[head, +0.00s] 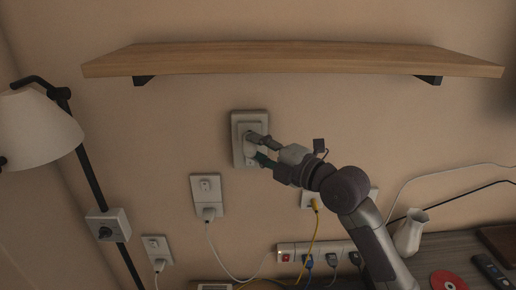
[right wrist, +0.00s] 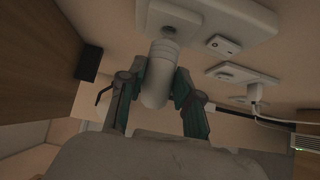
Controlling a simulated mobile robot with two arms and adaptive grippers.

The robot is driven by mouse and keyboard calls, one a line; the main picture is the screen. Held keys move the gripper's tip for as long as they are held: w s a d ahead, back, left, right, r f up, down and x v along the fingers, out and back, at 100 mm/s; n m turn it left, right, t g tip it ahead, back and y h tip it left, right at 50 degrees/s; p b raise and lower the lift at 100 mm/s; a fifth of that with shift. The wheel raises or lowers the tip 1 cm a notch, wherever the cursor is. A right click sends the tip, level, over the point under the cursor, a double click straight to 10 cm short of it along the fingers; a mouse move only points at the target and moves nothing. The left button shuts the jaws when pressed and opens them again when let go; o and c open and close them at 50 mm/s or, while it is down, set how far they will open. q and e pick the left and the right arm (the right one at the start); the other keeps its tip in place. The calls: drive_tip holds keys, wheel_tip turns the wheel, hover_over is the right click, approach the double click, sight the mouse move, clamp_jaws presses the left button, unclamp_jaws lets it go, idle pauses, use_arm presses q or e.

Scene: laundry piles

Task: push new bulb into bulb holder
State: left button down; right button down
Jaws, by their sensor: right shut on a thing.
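The bulb holder (head: 237,125) is a pale rectangular fixture on the wall below the shelf. In the right wrist view the holder (right wrist: 215,14) is at the top with a round socket. The new bulb (right wrist: 157,78) is white and rounded, its narrower end pointing at the socket. That end is at or very close to the socket; I cannot tell if it is seated. My right gripper (head: 257,148) is shut on the bulb, with a green-padded finger on either side in the wrist view. In the head view the fingers largely hide the bulb. My left gripper is not in view.
A wooden shelf (head: 290,58) juts out above the holder. A wall outlet (head: 206,188) with a plugged cable sits below left, and a power strip (head: 287,252) lower down. A lamp (head: 38,128) stands at the left. A white vase (head: 409,232) is at the right.

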drive_tip(key=shift+w+b, duration=0.3)
drive_tip(key=shift+w, duration=0.05)
drive_tip(key=shift+b, duration=0.35)
idle(1.1)
drive_tip(key=shift+w+b, duration=0.3)
drive_tip(key=shift+w, duration=0.3)
idle(0.6)
drive_tip(key=c, duration=0.7)
unclamp_jaws()
drive_tip(key=s+p, duration=0.2)
drive_tip(key=s, duration=0.7)
